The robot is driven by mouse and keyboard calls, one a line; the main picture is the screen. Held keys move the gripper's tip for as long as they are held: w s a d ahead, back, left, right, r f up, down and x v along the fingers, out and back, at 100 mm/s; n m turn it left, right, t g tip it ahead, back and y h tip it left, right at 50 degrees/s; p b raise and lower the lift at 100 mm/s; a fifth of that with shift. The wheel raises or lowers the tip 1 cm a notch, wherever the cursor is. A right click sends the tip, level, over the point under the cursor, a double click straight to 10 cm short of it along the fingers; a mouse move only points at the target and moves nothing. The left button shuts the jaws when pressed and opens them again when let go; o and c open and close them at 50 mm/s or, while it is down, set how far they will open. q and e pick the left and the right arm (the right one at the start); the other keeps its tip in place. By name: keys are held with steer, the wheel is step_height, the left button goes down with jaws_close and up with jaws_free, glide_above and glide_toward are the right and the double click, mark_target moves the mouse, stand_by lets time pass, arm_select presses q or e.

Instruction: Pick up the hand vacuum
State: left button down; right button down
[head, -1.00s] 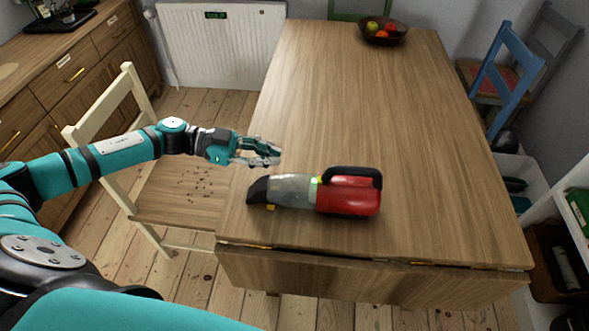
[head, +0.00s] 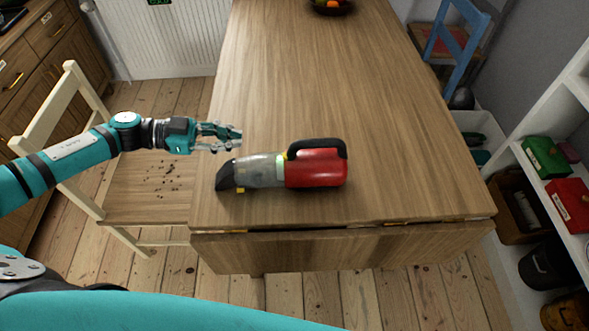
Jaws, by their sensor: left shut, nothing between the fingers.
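The hand vacuum (head: 316,167) lies on its side near the front left of the wooden table. It has a red body, a black handle at the right, a clear grey dust cup and a dark nozzle pointing left. My left gripper (head: 238,138) is just behind and above the nozzle end, with its fingers pointing right. It is shut and empty, apart from the vacuum as far as I can tell. My right gripper is not in view.
The wooden table (head: 310,80) is mostly clear, with a fruit bowl (head: 332,6) at its far end. A cream chair (head: 75,130) with dark crumbs on its seat stands at the left, under my left arm. White shelves (head: 570,190) stand at the right, near a blue chair (head: 462,40).

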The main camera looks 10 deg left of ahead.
mark_target(308, 141)
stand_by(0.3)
